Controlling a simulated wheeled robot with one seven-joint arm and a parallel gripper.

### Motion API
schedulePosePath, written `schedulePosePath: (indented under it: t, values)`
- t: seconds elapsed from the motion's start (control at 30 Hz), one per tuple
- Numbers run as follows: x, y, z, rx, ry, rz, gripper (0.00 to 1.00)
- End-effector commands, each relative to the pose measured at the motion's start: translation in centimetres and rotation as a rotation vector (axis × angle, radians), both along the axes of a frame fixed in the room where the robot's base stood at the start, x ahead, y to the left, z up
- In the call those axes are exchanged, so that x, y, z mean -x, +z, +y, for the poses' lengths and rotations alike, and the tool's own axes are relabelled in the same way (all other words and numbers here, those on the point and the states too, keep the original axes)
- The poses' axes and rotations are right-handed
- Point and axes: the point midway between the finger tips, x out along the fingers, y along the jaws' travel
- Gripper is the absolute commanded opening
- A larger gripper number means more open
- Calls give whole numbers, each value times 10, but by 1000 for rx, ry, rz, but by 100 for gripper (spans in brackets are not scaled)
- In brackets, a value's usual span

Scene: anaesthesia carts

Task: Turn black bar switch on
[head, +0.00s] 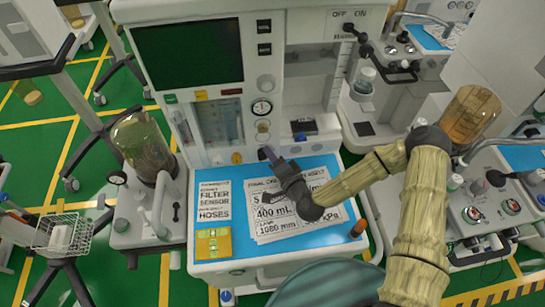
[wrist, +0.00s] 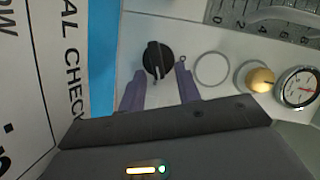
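A black round knob with a raised bar across it (wrist: 157,60) is on the pale front panel in the wrist view. Its bar runs roughly up and down in that picture. My gripper (wrist: 160,72) is open, with one purple finger on each side of the knob and gaps to both; I cannot tell how far in front of it they are. In the head view my gripper (head: 268,153) is at the machine's lower front panel and hides this knob. A black switch-like part (head: 348,28) sits under the "OFF ON" label at the upper right of the machine.
A brass knob (wrist: 260,79) and a round gauge (wrist: 300,88) are right of the black knob. A blue worktop (head: 330,170) with printed sheets (head: 275,222) lies under my arm. A glass canister (head: 143,145) stands left, and other carts stand right.

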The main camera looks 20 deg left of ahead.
Motion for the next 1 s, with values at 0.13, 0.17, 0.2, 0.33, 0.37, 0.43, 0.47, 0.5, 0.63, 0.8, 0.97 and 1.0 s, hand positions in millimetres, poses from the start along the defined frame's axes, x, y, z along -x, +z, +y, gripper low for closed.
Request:
schedulePosePath:
  t: [0.13, 0.17, 0.2, 0.33, 0.37, 0.43, 0.47, 0.5, 0.63, 0.8, 0.97, 1.0]
  values:
    - [0, 0, 0, 0, 1, 0, 33]
    - [0, 0, 0, 0, 1, 0, 33]
    - [0, 0, 0, 1, 1, 1, 33]
    - [3, 0, -3, 1, 2, 1, 33]
    - [4, 0, -4, 1, 2, 1, 33]
    - [8, 0, -9, 1, 2, 2, 33]
    - [11, 1, -12, 1, 3, 1, 33]
    - [14, 1, -16, 1, 3, 1, 33]
    - [28, 3, -33, 2, 3, 4, 33]
    - [48, 8, -57, 2, 3, 4, 33]
    - [60, 18, -72, 2, 0, 3, 33]
    - [62, 19, -74, 2, -2, 3, 33]
